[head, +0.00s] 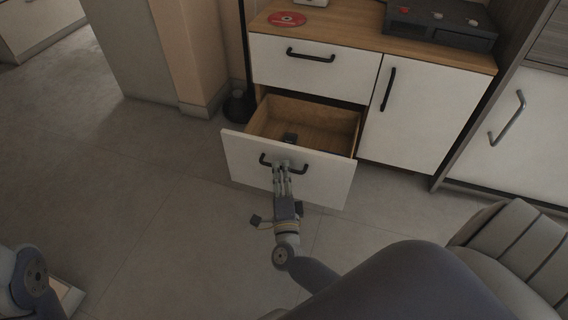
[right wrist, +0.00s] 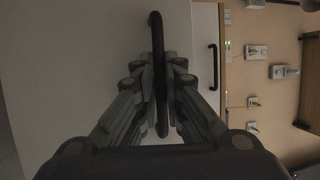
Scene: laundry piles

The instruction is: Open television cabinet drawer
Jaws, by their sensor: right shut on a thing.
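The television cabinet (head: 428,112) is white with a wooden top and stands at the back. My right gripper (head: 283,168) is at the drawer front, shut on the black drawer handle (head: 301,169). In the right wrist view the same handle (right wrist: 157,50) runs between the fingers. The upper drawer (head: 345,75) is shut, with its own black handle (head: 311,55). The left gripper is not visible; only part of my left arm shows at the lower left.
A red disc (head: 287,19) and a dark box-like device (head: 440,28) lie on the cabinet top. A cabinet door (head: 399,113) to the right is shut. A dark round base with a pole (head: 238,106) stands left of the cabinet. Floor at left is clear.

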